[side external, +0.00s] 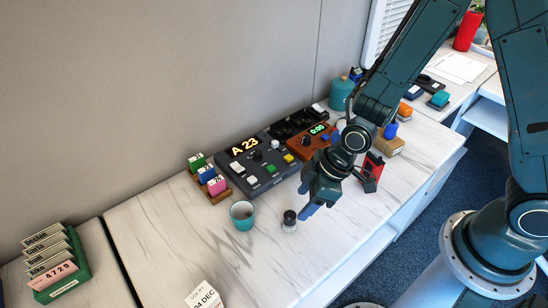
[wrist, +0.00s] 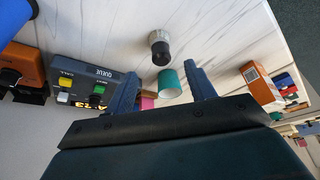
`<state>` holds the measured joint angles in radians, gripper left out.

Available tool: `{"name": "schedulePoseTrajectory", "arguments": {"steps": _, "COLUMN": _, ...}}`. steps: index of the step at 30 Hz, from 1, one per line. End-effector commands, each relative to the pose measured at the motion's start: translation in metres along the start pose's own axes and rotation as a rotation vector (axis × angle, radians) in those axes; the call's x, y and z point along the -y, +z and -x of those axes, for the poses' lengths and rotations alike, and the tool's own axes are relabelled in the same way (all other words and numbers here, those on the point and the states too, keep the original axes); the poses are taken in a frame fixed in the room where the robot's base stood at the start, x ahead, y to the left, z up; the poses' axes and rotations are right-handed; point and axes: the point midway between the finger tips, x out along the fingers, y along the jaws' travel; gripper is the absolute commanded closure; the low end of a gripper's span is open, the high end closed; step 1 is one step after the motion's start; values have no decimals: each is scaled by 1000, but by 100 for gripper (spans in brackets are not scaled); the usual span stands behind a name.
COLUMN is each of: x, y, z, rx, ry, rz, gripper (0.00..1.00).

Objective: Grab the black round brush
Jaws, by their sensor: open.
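A small round black-topped piece with a pale base, which looks like the black round brush (side external: 289,217), stands upright on the white marbled desk (side external: 330,238). In the wrist view the brush (wrist: 160,50) lies just beyond the fingertips, roughly centred between them. My gripper (side external: 312,198) is above the desk, to the right of the brush and apart from it. In the wrist view my gripper (wrist: 163,71) has its two blue fingers spread, with nothing held. The brush is not hidden in either view.
A teal cup (side external: 242,216) stands close left of the brush. Behind are the queue console (side external: 262,165), an orange-brown timer box (side external: 312,138) and a rack of coloured blocks (side external: 208,181). A card (side external: 204,296) lies at the front. The desk right of the brush is clear.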

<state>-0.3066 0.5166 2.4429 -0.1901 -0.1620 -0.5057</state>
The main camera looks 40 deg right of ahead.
Motion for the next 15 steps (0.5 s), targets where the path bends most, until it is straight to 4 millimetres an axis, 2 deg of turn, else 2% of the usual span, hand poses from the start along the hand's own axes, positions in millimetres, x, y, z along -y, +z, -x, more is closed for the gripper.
{"name": "schedulePoseTrajectory", "arguments": {"steps": 6, "x": 0, "y": 0, "z": -20, "rx": 1, "ry": -1, "rz": 0, "gripper": 45}}
{"name": "schedulePoseTrajectory", "arguments": {"steps": 15, "x": 0, "y": 0, "z": -30, "rx": 0, "ry": 0, "rz": 1, "gripper": 45}}
